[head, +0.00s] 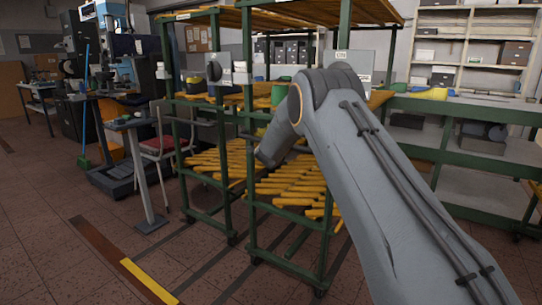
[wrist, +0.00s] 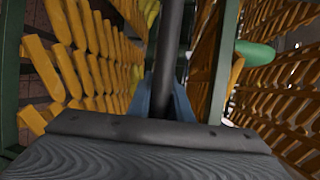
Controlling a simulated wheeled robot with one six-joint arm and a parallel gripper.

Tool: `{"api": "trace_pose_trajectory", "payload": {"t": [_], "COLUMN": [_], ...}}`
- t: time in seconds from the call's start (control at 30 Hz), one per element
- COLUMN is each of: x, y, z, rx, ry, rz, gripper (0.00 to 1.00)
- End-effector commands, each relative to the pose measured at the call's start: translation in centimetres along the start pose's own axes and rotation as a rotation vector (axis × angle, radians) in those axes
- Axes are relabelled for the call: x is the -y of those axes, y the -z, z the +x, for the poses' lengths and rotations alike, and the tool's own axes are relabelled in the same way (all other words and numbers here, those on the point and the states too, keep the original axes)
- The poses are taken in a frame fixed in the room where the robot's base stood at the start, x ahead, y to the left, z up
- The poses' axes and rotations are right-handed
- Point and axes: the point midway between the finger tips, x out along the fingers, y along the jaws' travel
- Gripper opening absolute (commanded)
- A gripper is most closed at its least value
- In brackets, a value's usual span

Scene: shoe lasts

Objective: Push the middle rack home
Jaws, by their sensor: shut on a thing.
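Green-framed racks with rows of yellow-orange shoe lasts stand in the head view. One rack (head: 217,100) is at the left, and another (head: 247,130) stands beside it, partly behind my arm. In the head view my arm reaches down toward the second rack, and my gripper's fingertips are hidden. In the wrist view my gripper (wrist: 165,96) has its bluish fingers shut around a dark upright bar (wrist: 171,50). Rows of lasts (wrist: 85,55) lie to both sides of the bar. I cannot tell which rack the bar belongs to.
Dark floor rails (head: 190,247) run toward the racks, beside a yellow floor strip (head: 148,280). A red chair (head: 160,147) and a small stand (head: 143,170) are at the left. A green-framed bench (head: 460,110) is at the right. Open floor lies at the front left.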

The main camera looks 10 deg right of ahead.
Motion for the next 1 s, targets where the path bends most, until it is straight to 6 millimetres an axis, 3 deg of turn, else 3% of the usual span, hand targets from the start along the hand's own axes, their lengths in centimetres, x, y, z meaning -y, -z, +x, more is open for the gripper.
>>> {"api": "trace_pose_trajectory", "payload": {"t": [0.1,0.3,0.83,0.87,0.93,1.0], "x": [0.3,0.7,1.2,1.2,1.1,1.1], "y": [0.9,1.7,2.3,2.3,2.4,2.2], "z": [1.6,2.9,3.5,3.5,3.5,3.5], "rx": [-0.001,0.0,-0.002,-0.002,-0.002,-0.001], "ry": [0.003,0.001,0.005,0.005,0.004,0.003], "rz": [0.002,0.002,0.002,0.002,0.002,0.001], "gripper": [0.0,0.0,0.0,0.24,0.36,0.37]}}
